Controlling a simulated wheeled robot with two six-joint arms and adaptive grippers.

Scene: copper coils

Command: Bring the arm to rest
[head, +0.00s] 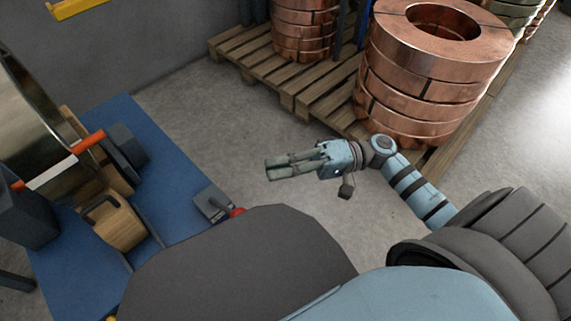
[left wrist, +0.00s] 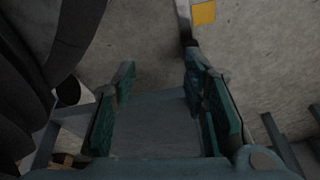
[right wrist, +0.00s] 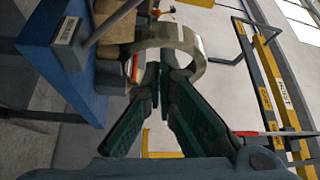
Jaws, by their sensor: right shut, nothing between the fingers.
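My right arm (head: 410,187) reaches in from the right in the head view. My right gripper (head: 268,169) hangs over the bare floor between the blue bench and the pallet, pointing left. It is shut and empty; its green fingers also show in the right wrist view (right wrist: 160,72), with their tips close together. My left gripper (left wrist: 160,72) shows only in the left wrist view. Its two green finger pads stand well apart with nothing between them, above a grey surface. The left arm cannot be made out in the head view.
A blue bench (head: 166,130) at left carries a large metal ring (head: 25,105), a wooden block (head: 115,222) and a grey box with a red knob (head: 237,212). Copper coils (head: 425,92) stand on a wooden pallet (head: 247,68) at the back. Floor (head: 190,150) between is clear.

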